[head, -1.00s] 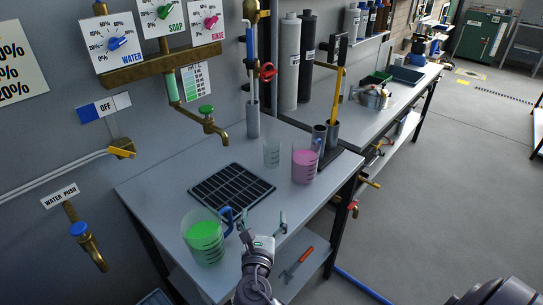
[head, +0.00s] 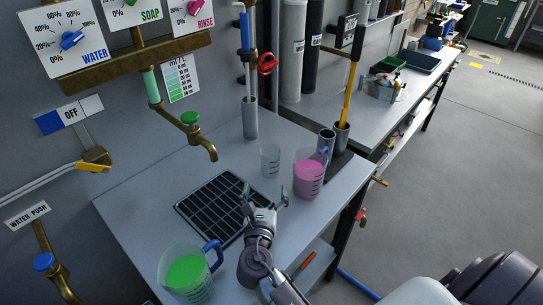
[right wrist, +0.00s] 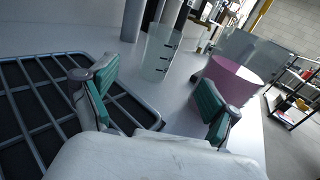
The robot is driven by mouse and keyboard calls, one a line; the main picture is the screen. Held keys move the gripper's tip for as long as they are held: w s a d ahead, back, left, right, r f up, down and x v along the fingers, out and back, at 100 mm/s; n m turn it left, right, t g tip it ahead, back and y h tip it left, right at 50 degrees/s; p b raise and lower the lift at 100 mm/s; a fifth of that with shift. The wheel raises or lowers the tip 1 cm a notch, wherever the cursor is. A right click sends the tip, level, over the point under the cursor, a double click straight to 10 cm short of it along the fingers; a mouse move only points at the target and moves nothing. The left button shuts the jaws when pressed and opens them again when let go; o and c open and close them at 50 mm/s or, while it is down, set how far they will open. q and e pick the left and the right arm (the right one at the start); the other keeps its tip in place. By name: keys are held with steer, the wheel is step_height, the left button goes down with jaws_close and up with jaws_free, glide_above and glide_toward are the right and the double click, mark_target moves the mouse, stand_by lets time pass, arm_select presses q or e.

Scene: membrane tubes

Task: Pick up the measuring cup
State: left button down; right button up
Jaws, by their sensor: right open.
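Three measuring vessels stand on the bench. A clear empty cup (head: 270,161) stands near the middle. A jug of pink liquid (head: 308,175) stands just right of it. A jug of green liquid with a blue handle (head: 187,272) stands at the near left edge. My right gripper (head: 265,194) is open and empty over the right side of the drain grate, nearer to me than the clear cup and apart from it. In the right wrist view, the clear cup (right wrist: 160,52) stands ahead between the open fingers, and the pink jug (right wrist: 232,82) is behind the right finger. My left gripper is out of view.
A black drain grate (head: 212,207) lies in the bench top (head: 135,215). A brass tap (head: 200,140) overhangs the back. A grey tube (head: 250,118) and a holder with a yellow-handled tool (head: 349,95) stand behind the cups. A red-handled tool lies on the lower shelf.

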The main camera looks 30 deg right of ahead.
mark_target(269, 164)
steer(key=x, duration=0.6)
steer(key=shift+w+d+r+p, duration=0.2)
steer(key=shift+w+p, duration=0.15)
steer(key=shift+p, duration=0.05)
steer(key=shift+w+d, duration=0.35)
steer(key=shift+w, duration=0.05)
steer(key=p+x, duration=0.1)
steer(key=x, duration=0.3)
steer(key=shift+w+d+r, duration=0.2)
steer(key=shift+w+d, duration=0.05)
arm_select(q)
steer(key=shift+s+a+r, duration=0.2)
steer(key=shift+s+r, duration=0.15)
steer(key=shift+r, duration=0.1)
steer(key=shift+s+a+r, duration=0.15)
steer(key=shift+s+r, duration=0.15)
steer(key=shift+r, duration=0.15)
arm_select(e)
steer(key=shift+s, duration=0.1)
steer(key=shift+c, duration=0.9)
steer(key=c, duration=0.8)
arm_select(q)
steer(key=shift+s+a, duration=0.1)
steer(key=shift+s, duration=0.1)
arm_select(e)
steer(key=shift+c, duration=0.3)
